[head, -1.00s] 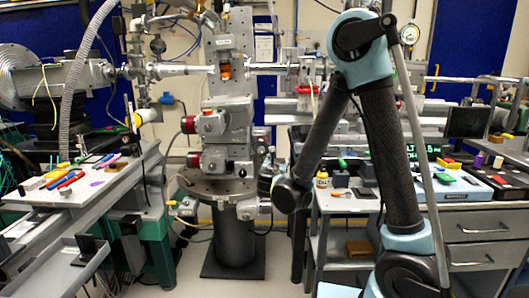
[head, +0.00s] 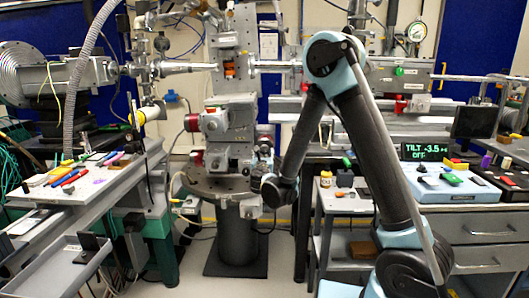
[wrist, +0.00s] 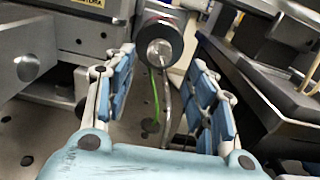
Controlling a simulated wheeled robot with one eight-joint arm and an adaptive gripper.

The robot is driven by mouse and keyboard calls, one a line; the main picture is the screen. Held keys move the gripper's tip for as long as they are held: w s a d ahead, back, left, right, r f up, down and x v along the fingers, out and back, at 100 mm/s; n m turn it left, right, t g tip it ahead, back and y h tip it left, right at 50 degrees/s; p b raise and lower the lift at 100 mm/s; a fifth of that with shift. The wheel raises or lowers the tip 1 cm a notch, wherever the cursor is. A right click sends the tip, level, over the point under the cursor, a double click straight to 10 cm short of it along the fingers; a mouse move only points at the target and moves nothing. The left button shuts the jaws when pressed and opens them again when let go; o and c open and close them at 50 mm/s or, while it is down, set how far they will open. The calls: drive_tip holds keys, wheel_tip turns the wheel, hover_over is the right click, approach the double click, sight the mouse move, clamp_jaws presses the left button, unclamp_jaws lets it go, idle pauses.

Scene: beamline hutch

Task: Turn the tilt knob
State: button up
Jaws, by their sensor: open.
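A round knob with a silver face and a dark red rim (wrist: 159,50) lies straight ahead in the wrist view, between and beyond my open fingers. My gripper (wrist: 162,75) is open and empty, with no visible contact with the knob. In the head view, two red-rimmed knobs stick out left from the stage column, an upper one (head: 191,122) and a lower one (head: 196,159); I cannot tell for sure which one the wrist view shows. A display (head: 427,151) reads TILT -3.5 and OFF. My fingers are not clearly seen in the head view.
A green cable (wrist: 154,95) and a grey hose hang below the knob. A metal block (wrist: 30,65) is close on the left and dark stage parts (wrist: 275,40) on the right. A cluttered bench (head: 40,210) stands left and a trolley (head: 345,203) right.

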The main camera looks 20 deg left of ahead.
sight(265, 148)
drive_tip(key=x, duration=0.8)
drive_tip(key=shift+w, duration=0.1)
drive_tip(key=c, duration=1.1)
